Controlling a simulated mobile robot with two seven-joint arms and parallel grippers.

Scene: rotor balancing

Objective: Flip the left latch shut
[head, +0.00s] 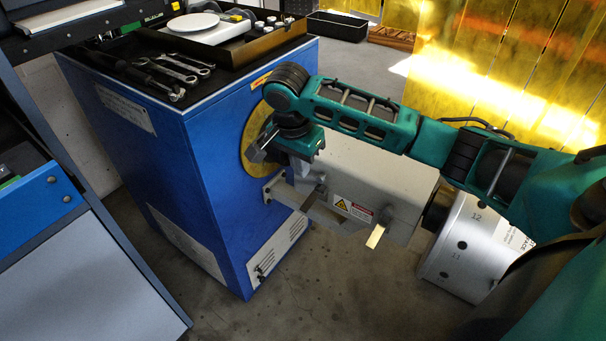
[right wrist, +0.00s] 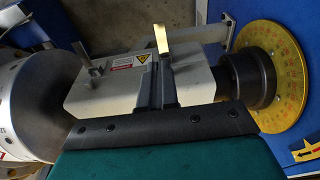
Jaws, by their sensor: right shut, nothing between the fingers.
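The left latch (head: 313,197) is a small metal flap on the near side of the grey guard housing (head: 382,180), and it stands out from the side. In the right wrist view it is the brass-bright flap (right wrist: 161,38). The right latch (head: 376,236) also sticks out, and shows dull grey in the right wrist view (right wrist: 83,58). My left gripper is not in view.
A blue cabinet (head: 200,190) with a yellow dial (head: 252,137) stands left of the housing. A silver rotor drum (head: 465,250) is at the right. Wrenches (head: 175,70) and a white disc (head: 193,22) lie on top of the cabinet. The floor in front is clear.

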